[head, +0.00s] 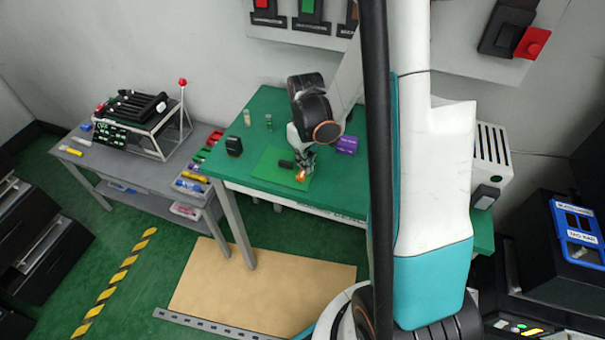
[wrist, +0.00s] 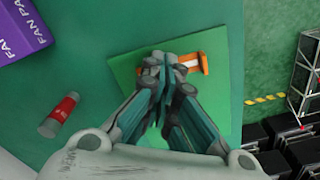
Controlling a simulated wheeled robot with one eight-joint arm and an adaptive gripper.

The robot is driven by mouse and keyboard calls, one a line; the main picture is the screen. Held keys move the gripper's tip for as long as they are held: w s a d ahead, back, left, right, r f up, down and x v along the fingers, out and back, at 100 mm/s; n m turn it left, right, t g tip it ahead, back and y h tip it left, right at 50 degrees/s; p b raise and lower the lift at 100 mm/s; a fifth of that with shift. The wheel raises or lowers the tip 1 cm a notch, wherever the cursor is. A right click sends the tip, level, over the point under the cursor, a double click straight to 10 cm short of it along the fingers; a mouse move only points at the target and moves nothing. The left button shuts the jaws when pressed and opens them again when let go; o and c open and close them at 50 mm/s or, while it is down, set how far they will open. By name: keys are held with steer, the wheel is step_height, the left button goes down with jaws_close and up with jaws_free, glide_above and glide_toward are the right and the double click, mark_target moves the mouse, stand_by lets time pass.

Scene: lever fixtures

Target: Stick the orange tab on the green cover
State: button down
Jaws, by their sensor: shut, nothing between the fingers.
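The green cover (head: 268,168) is a flat, bright green square on the darker green table; it also shows in the wrist view (wrist: 222,105). The orange tab (wrist: 200,63), with a white band, appears over the cover near its upper edge in the wrist view. In the head view the tab (head: 302,175) shows orange at the cover's right part. My gripper (wrist: 162,63) is shut and empty, its fingertips just left of the tab and overlapping part of it in the wrist view. In the head view my gripper (head: 304,163) is low over the cover. Whether the fingertips touch the tab is unclear.
A grey side table (head: 125,165) holds a rack (head: 145,125). The table left of the cover is mostly free.

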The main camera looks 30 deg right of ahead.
stand_by(0.3)
steer(key=shift+r+p, duration=2.3)
steer(key=shift+r, duration=1.3)
